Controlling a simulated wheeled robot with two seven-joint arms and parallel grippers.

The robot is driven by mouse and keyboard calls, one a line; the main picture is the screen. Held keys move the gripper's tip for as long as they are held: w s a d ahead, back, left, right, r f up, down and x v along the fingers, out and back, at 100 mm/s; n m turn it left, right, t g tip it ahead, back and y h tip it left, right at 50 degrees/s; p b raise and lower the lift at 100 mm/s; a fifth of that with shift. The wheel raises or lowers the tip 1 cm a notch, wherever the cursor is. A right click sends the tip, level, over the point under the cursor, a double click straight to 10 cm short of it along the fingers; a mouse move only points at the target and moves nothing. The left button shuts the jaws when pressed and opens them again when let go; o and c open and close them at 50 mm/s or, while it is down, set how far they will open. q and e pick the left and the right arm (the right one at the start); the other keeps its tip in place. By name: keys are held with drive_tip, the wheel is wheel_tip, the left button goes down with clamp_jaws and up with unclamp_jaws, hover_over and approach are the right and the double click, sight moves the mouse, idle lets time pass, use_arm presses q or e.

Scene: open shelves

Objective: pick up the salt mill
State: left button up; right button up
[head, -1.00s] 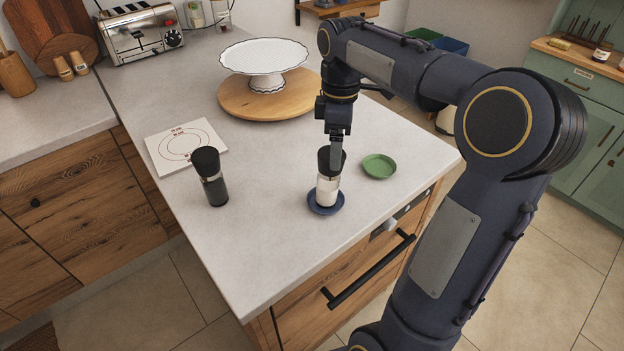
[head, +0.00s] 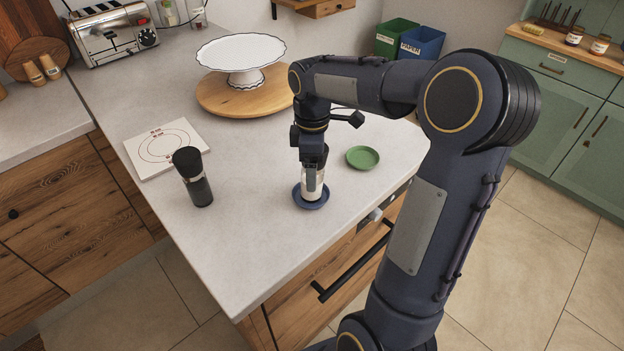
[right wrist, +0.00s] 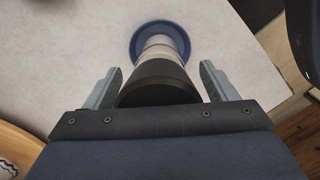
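The salt mill (head: 322,184) has a pale, clear-looking body and a black top. It stands upright on a small blue saucer (head: 312,204) near the counter's right edge. In the right wrist view the black cap of the mill (right wrist: 160,82) lies between the two fingers of my right gripper (right wrist: 161,82). The fingers are open, with a narrow gap on each side of the cap. The blue saucer (right wrist: 136,45) shows beyond the mill. My left gripper is not in view.
A dark pepper mill (head: 193,178) stands to the left, beside a white card with red rings (head: 165,147). A green saucer (head: 362,157) lies close on the right. A white cake stand (head: 240,53) on a round board (head: 215,98) stands behind. The front counter is clear.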

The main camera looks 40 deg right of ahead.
drive_tip(key=c, duration=1.3)
drive_tip(key=shift+o, duration=0.2)
drive_tip(key=shift+r, duration=0.1)
